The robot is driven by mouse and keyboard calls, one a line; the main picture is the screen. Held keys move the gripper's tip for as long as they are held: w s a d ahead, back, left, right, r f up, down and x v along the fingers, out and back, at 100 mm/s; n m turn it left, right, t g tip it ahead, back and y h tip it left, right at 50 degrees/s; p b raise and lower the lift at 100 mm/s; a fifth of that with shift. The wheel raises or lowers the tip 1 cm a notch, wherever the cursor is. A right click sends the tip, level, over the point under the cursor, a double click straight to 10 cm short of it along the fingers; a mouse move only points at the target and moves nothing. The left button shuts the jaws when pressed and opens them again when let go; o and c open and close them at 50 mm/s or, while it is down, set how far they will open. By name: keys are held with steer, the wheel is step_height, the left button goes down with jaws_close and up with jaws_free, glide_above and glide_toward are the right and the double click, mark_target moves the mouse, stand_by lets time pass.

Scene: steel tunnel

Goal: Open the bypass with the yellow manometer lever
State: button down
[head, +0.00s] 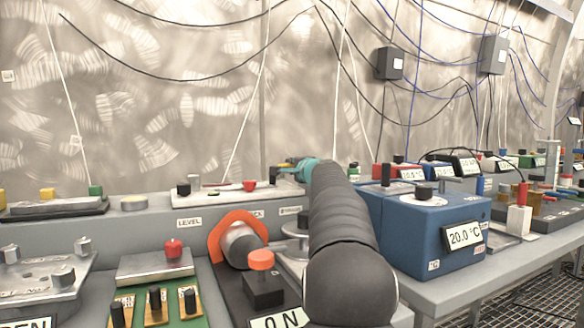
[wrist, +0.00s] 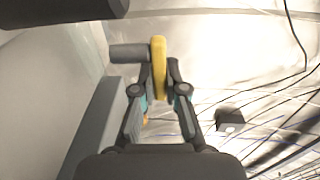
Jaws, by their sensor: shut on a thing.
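The yellow lever (wrist: 160,62) shows in the wrist view, upright between the fingertips of my gripper (wrist: 161,78). Both fingers are closed in on it from either side. A grey cylinder (wrist: 128,53) sticks out to the left from the lever's upper part. In the head view my dark arm reaches away over the bench, and my gripper (head: 292,166) with its teal parts is at the far end, by the back ledge. I cannot make out the lever in the head view, and no manometer dial is clearly seen there.
A blue box reading 20.0 °C (head: 428,228) stands close to the right of my arm. An orange-collared cylinder (head: 240,240) and an orange-red knob (head: 261,260) are to its left. A white board with a red knob (head: 249,186) lies left of my gripper. Cables hang along the wall.

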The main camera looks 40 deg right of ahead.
steer(key=h, duration=0.1)
steer(key=m+g+h, duration=0.1)
steer(key=m+h, duration=0.1)
steer(key=shift+s+a+r+g, duration=0.1)
steer(key=shift+s+a+g, duration=0.15)
steer(key=shift+a+g, duration=0.05)
steer(key=m+g+h+p, duration=0.2)
steer(key=h+p, duration=0.1)
steer(key=m+g+h+p, duration=0.1)
steer(key=p, duration=0.1)
steer(key=shift+s+a+r+m+h, duration=0.15)
steer(key=shift+s+a+m+h, duration=0.05)
steer(key=shift+s+m+h, duration=0.2)
steer(key=shift+s+m+g+h+p, duration=0.1)
steer(key=shift+m+g+h+p, duration=0.3)
steer(key=shift+m+g+h, duration=0.15)
steer(key=shift+f, duration=0.25)
steer(key=c, duration=1.2)
jaws_free()
steer(key=shift+s+a, duration=0.15)
steer(key=v, duration=1.1)
steer(key=shift+s+a+r, duration=0.1)
steer(key=shift+s+a, duration=0.05)
steer(key=shift+a, duration=0.25)
